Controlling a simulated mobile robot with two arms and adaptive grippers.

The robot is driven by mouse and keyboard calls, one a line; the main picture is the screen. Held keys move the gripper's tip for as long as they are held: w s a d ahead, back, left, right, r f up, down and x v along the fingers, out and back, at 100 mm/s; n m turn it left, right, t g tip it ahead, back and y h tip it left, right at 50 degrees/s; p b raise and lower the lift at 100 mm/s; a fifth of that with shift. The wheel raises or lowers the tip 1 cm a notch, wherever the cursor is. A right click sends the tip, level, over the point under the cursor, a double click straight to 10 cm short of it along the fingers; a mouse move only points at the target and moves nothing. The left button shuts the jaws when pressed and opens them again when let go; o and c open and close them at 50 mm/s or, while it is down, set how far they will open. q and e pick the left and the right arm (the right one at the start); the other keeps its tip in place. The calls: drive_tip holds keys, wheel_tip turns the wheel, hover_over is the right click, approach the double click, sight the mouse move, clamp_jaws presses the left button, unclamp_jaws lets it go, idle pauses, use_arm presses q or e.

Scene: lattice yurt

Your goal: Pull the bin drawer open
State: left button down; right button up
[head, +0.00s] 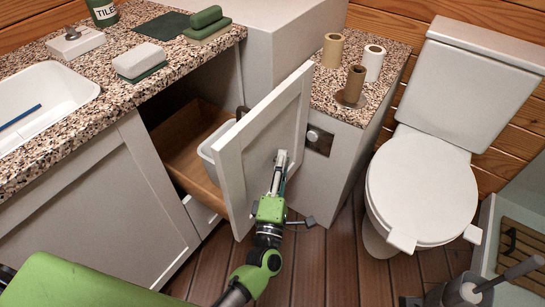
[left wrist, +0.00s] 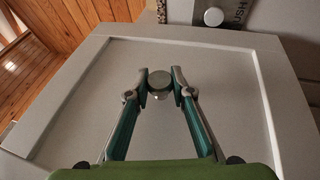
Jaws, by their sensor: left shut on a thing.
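The bin drawer stands pulled out from the cabinet. Its white framed front panel (head: 262,138) is apart from the cabinet, and its wooden box (head: 182,150) with a pale grey bin (head: 207,152) shows behind it. My left gripper (head: 281,157) is at the outer face of the panel. In the left wrist view, my left gripper (left wrist: 160,84) has its two fingertips closed around a round metal knob (left wrist: 159,80) on the panel (left wrist: 85,105). The knob is hidden by the fingers in the head view. My right gripper is not in view.
A flush plate (head: 319,141) with a round button is on the white boxed unit right of the panel. A toilet (head: 420,190) stands further right. Cardboard and paper rolls (head: 373,62) stand on the speckled ledge. Wooden floor (head: 325,255) is clear in front.

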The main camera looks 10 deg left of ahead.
use_arm(q)
drive_tip(key=shift+s+d+f, duration=0.1)
drive_tip(key=shift+d, duration=0.2)
drive_tip(key=c, duration=1.8)
unclamp_jaws()
drive_tip(key=shift+o, duration=0.2)
drive_tip(key=v, duration=1.2)
drive_tip(key=shift+d, duration=0.1)
